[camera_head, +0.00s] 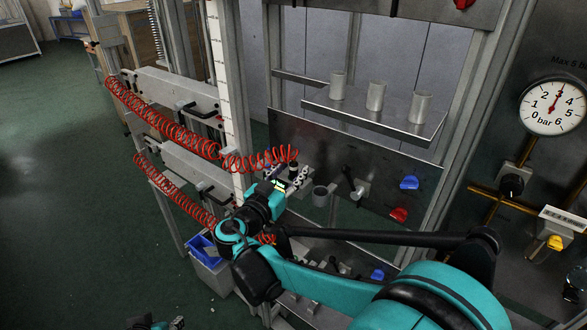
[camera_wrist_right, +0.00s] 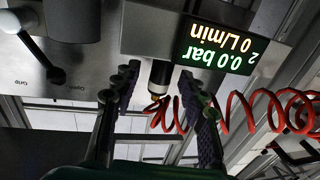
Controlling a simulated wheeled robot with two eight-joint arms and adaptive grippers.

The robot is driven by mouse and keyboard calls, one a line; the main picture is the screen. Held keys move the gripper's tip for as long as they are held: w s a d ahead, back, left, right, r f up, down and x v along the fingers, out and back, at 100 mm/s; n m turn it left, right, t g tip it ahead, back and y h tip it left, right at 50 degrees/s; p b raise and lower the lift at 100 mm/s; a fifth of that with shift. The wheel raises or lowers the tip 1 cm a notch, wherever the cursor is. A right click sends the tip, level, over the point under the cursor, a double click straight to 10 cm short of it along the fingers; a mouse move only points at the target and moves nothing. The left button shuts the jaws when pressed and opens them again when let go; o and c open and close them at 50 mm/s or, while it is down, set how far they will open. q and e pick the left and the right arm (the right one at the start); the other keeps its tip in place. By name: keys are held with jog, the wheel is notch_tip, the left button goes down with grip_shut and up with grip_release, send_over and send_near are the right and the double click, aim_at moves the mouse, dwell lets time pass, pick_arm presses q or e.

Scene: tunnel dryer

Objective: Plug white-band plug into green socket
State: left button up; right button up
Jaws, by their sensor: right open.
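My right gripper (camera_head: 277,190) is at the metal panel, at the end of the teal arm, in the head view. I cannot make out a green socket.
A lit display (camera_wrist_right: 222,53) reads 0.0 bar and 0 L/min beside the plug. A dark-knobbed lever (camera_wrist_right: 53,75) is at the left. Red coiled hoses (camera_head: 165,127) hang across the frame. A shelf (camera_head: 350,119) with 3 metal cups and blue and red knobs (camera_head: 409,183) are to the right.

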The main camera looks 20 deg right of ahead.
jog(key=v, duration=1)
jog(key=shift+s+a, duration=0.3)
jog(key=s+d+f+n+g+y, duration=0.4)
jog(key=s+d+f+g, duration=0.15)
jog(key=d+f, duration=0.45)
jog(key=s+a+f+n+y, duration=0.1)
jog(key=s+f+n+y, duration=0.3)
jog(key=s+y, duration=0.4)
jog(key=shift+s+a+f+n, duration=0.3)
jog(key=shift+s+f, duration=0.55)
jog(key=shift+s, duration=0.9)
jog(key=shift+g, duration=0.25)
